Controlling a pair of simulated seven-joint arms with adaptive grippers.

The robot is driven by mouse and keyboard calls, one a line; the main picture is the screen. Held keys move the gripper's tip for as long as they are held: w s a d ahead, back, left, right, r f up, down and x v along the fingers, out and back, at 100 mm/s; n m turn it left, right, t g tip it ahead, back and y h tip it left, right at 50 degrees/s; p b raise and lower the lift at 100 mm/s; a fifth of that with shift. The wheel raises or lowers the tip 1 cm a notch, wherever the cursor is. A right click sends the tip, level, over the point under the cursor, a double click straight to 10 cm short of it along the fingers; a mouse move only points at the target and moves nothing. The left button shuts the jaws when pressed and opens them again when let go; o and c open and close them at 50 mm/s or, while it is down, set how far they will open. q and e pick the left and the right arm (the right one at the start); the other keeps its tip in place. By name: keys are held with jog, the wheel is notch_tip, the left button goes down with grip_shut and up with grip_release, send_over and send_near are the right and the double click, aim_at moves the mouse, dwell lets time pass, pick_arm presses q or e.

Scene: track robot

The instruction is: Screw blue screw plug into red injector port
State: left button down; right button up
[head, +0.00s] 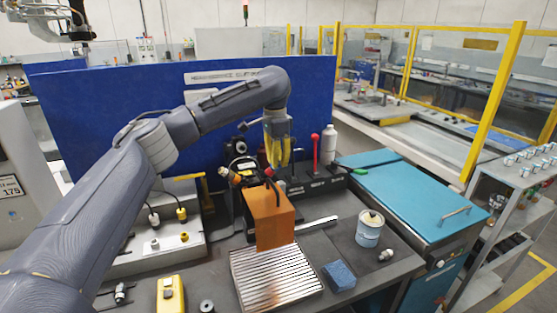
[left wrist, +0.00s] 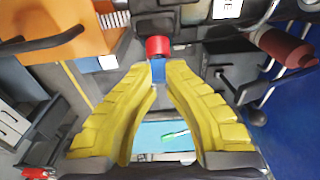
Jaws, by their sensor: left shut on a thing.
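My left gripper (head: 279,165) reaches down over the dark machine block in the head view, its yellow fingers pointing downward. In the left wrist view the fingertips (left wrist: 158,75) are closed on the small blue screw plug (left wrist: 158,70). The red injector port (left wrist: 157,46) lies directly beyond the plug, roughly in line with it. The plug's front end meets the red port in the picture; I cannot tell whether they touch or how deep the plug sits. In the head view the fingers hide the plug. My right gripper is not in view.
An orange block (head: 275,217) stands in front of the machine, behind a ribbed metal plate (head: 277,280). A red-knobbed lever (head: 315,150) and a white bottle (head: 330,143) stand right of the gripper. A blue panel (head: 100,110) rises behind. A can (head: 369,232) and blue sponge (head: 339,276) lie front right.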

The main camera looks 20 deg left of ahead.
pick_arm(q)
jog(key=shift+s, duration=0.1)
jog(key=c, duration=1.4)
grip_release()
notch_tip(320, 180, up, 12)
jog(key=shift+s+a, duration=0.15)
jog(key=shift+a, duration=0.1)
